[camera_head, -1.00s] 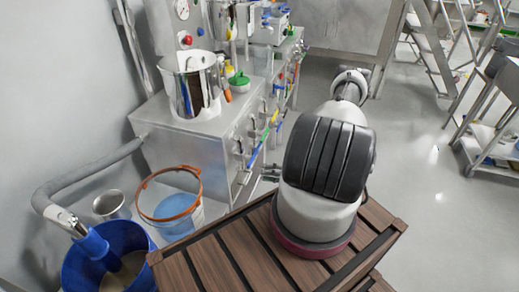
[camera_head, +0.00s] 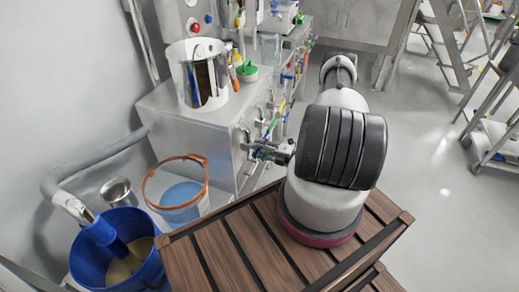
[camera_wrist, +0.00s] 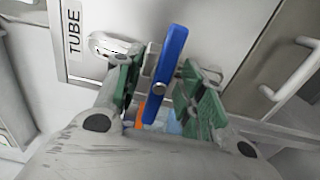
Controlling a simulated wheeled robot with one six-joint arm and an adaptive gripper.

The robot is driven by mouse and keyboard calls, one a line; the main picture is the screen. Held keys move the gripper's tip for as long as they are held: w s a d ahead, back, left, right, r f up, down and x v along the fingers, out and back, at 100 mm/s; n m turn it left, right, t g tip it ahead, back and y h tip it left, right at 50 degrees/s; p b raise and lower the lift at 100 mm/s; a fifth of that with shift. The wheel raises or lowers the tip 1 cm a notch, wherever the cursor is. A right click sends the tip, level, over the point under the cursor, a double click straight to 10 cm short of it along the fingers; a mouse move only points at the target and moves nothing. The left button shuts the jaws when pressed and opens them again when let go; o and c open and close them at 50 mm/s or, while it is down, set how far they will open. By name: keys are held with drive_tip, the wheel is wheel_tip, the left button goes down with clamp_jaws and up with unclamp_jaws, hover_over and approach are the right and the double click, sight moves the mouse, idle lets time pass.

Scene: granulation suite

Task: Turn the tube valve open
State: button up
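The tube valve has a blue lever (camera_wrist: 171,62) on a grey metal body, below and right of a "TUBE" label (camera_wrist: 73,30) in the wrist view. The lever is close to upright, its top leaning slightly right. My gripper (camera_wrist: 162,92) is open, with one green-padded finger on each side of the lever. The lever's upper end sticks out beyond the fingers. I cannot tell whether either pad touches it. In the head view my gripper (camera_head: 262,151) is small, at the cabinet's front, and the lever cannot be made out there.
The steel cabinet (camera_head: 190,145) carries a steel pot (camera_head: 205,90) and several coloured valves on its front. A clear bucket with an orange rim (camera_head: 176,210) and a blue bucket (camera_head: 95,265) stand at left. A bar handle (camera_wrist: 291,73) is at right. Open floor lies right.

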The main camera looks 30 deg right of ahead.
clamp_jaws()
drive_tip(key=shift+n, duration=0.5)
drive_tip(key=n, duration=0.3)
drive_tip(key=shift+n, duration=0.4)
drive_tip(key=n, duration=0.4)
drive_tip(key=shift+n, duration=0.3)
drive_tip(key=n, duration=0.4)
drive_tip(key=shift+n, duration=2.2)
